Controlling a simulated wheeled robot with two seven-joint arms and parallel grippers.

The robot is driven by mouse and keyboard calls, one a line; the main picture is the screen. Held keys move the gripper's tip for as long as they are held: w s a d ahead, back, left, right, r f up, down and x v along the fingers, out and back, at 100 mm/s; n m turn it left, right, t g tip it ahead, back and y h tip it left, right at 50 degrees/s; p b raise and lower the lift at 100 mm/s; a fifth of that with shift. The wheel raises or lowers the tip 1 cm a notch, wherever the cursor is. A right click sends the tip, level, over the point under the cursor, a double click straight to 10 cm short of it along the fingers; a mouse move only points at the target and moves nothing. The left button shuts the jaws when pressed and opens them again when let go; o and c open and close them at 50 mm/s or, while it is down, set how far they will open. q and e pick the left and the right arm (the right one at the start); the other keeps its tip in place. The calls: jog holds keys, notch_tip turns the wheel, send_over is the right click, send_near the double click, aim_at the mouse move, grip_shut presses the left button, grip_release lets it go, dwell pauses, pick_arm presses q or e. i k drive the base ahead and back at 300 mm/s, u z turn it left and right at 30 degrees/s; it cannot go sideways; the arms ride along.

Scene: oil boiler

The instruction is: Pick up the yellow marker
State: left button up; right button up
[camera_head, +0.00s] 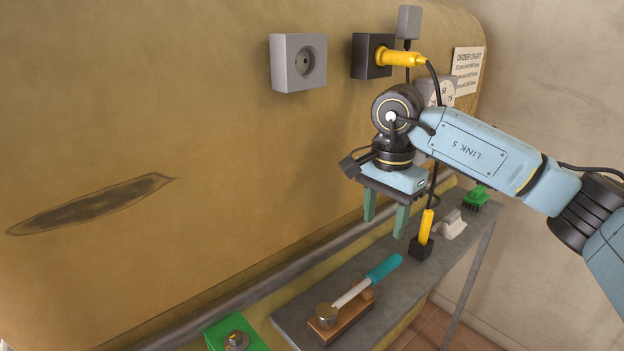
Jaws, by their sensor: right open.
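My left gripper is not in view.
A hammer with a teal handle (384,267) rests on a wooden block (341,318) on the shelf. A green brush (476,196) and a grey-white object (452,225) sit behind the marker. A yellow plug (400,58) with a hanging cable is above. The tank wall (240,170) borders the shelf.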

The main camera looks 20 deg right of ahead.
aim_at(428, 216)
jog(key=k, duration=1)
